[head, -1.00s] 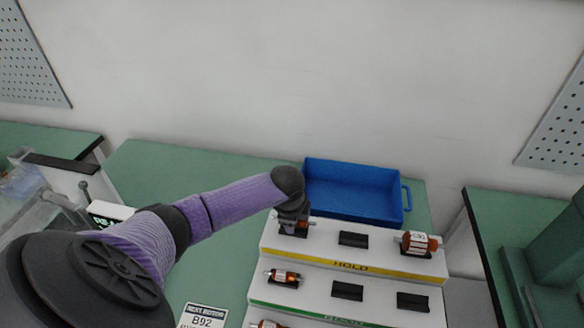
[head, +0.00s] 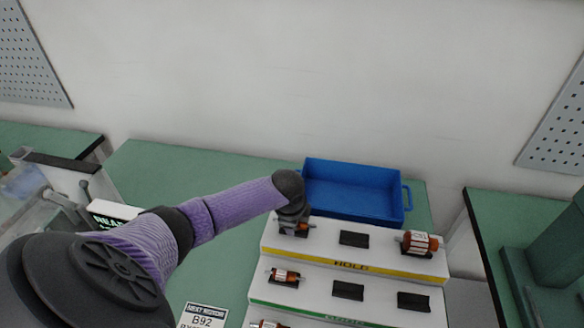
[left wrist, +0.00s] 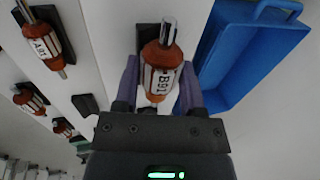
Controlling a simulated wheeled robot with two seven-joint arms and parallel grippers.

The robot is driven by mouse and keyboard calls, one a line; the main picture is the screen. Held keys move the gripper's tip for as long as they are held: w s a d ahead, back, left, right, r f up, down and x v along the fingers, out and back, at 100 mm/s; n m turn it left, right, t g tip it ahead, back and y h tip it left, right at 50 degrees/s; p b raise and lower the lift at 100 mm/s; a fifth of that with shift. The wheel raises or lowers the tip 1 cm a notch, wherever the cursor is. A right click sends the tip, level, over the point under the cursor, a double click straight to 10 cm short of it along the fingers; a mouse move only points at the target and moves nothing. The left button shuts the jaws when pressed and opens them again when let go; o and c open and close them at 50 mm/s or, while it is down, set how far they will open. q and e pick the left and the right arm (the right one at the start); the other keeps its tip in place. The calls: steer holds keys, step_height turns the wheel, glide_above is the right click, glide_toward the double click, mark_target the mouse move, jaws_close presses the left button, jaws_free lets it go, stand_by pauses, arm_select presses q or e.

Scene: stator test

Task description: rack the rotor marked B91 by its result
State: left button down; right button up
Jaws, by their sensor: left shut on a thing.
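The rotor marked B91 (left wrist: 162,68) shows in the left wrist view, orange-brown with a silver shaft and white label. My left gripper (left wrist: 162,90) has its purple fingers on either side of it and is shut on it. In the head view my left gripper (head: 293,222) is at the left holder of the top HOLD row of the white stepped rack (head: 380,262), and mostly hides the rotor. The rotor is at or just over that black holder; contact with it is unclear. My right gripper is not in view.
Another rotor (head: 419,242) sits at the right of the HOLD row, beside an empty middle holder (head: 353,239). A rotor (head: 285,277) sits left on the row below. A blue bin (head: 352,190) stands behind the rack.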

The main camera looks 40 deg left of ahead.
arm_select(q)
steer(key=shift+c, duration=1)
jaws_free()
steer(key=shift+s+d+f, duration=0.1)
steer(key=shift+s+f, duration=0.05)
steer(key=shift+f, duration=0.15)
steer(key=shift+o, duration=0.5)
steer(key=shift+s+f, duration=0.1)
steer(key=p+v, duration=0.3)
steer(key=v, duration=0.7)
steer(key=shift+r, duration=0.3)
steer(key=shift+w, duration=0.2)
